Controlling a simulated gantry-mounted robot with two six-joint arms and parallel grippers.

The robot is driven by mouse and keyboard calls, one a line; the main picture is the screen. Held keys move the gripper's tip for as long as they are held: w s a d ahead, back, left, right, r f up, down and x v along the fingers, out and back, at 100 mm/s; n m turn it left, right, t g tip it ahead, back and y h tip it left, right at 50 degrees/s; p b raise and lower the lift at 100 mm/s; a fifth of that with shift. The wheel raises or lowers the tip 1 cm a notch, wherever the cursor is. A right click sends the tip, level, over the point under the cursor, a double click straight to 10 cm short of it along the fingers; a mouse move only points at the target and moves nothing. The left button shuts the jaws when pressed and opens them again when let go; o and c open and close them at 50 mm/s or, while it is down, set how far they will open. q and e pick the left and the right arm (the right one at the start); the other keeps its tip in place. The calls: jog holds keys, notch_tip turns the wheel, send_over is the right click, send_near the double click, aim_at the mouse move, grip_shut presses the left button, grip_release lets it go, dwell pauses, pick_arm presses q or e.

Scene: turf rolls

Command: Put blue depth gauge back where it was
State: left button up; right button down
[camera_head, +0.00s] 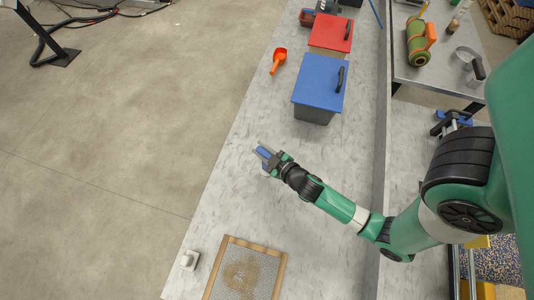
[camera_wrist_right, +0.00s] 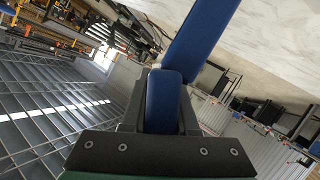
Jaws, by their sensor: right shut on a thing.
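My right gripper (camera_head: 272,162) is shut on the blue depth gauge (camera_head: 263,153) over the grey worktop. In the right wrist view, the gauge (camera_wrist_right: 204,38) is a long blue bar reaching up and out from between the dark fingers, with a rounded blue part (camera_wrist_right: 162,100) low between them. I cannot tell how high the gauge is above the worktop. My left gripper is not in view.
A dark box with a blue lid (camera_head: 318,82) stands beyond the gripper, with a red-lidded box (camera_head: 330,33) behind it. An orange scoop (camera_head: 278,60) lies beside them. A wood-framed mesh tray (camera_head: 224,275) and a small pale object (camera_head: 189,260) are at the near end. The worktop between is clear.

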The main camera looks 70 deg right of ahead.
dwell(0.4)
jog(key=shift+r+p, duration=0.35)
jog(key=shift+r, duration=0.1)
notch_tip(320, 180, up, 3)
jog(key=shift+p, duration=0.85)
jog(key=s+a+r, duration=0.2)
jog(key=s+r, duration=0.7)
jog(key=s, duration=0.4)
jog(key=shift+s+b, duration=0.35)
jog(key=shift+s, duration=0.05)
jog(key=shift+a, duration=0.2)
